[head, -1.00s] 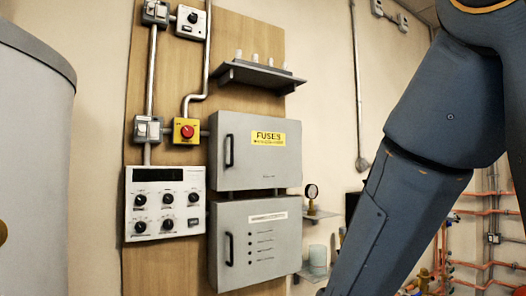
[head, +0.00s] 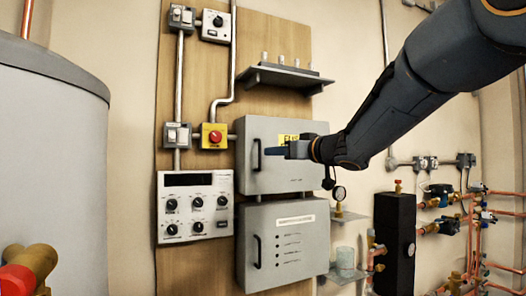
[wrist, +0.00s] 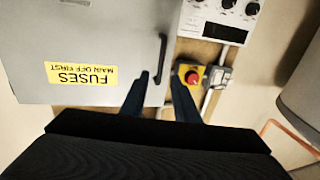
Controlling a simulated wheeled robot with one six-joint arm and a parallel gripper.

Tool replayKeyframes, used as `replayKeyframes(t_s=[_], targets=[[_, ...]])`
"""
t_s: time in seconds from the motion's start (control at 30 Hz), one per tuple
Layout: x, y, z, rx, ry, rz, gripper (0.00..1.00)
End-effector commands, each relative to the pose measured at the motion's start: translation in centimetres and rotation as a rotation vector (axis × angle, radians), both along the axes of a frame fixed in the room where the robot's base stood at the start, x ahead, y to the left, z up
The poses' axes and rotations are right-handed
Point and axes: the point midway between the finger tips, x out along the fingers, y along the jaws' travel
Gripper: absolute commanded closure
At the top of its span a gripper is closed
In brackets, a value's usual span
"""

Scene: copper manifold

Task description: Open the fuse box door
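The grey fuse box door (head: 285,180) is shut on the wooden board, with a dark vertical bar handle (head: 256,154) at its left side. Its yellow FUSES label is mostly hidden behind my arm in the head view, but the label (wrist: 82,74) shows upside down in the wrist view. My gripper (head: 268,151) is in front of the door, close to the right of the handle. In the wrist view, my gripper (wrist: 160,82) is open, its fingers apart and empty. The handle (wrist: 161,58) appears beyond the fingertips, between their lines; contact is not visible.
A second grey box (head: 285,245) hangs just below. A red button on a yellow box (head: 215,136) and a knob panel (head: 195,205) lie left of the door. A shelf (head: 285,78) juts out above. A grey tank (head: 50,150) stands at far left.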

Motion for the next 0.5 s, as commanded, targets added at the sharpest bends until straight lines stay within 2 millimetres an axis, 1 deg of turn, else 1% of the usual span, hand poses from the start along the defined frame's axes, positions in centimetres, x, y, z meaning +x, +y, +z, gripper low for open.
replayKeyframes(t_s=[0.3,0.5], targets=[[3.8,2.8,-0.1,0.0,0.001,0.003,0.72],[5.6,3.9,-0.1,0.0,0.002,0.001,0.72]])
